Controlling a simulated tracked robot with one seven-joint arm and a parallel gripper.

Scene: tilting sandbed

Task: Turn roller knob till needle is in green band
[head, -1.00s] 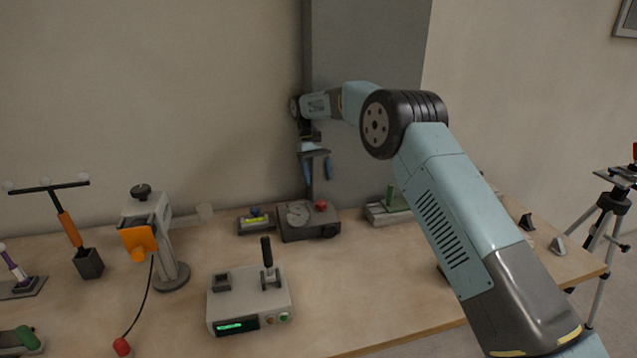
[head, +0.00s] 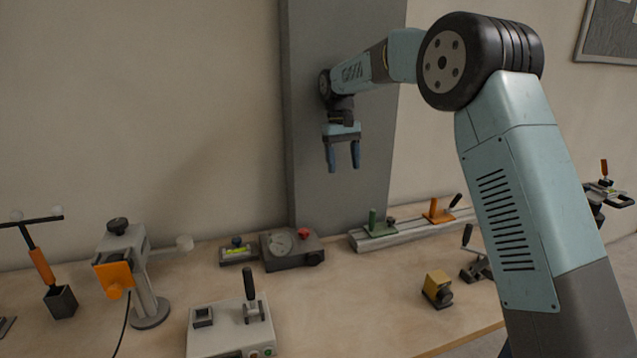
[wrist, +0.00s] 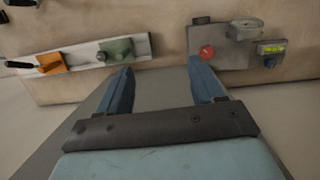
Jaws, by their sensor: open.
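The needle and any green band are too small to make out. In the wrist view the box (wrist: 228,60) is at the upper right, with its red knob (wrist: 207,52) beyond one fingertip. My gripper (head: 343,167) hangs above and right of the box, fingers down, open and empty. It also shows open in the wrist view (wrist: 160,68).
A small box with a yellow-green vial (head: 237,253) sits close left of the dial box. A rail with green (head: 376,226) and orange (head: 438,212) blocks lies to the right. A grey device with a lever (head: 235,325) and a yellow block (head: 437,289) stand nearer. Bench between is clear.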

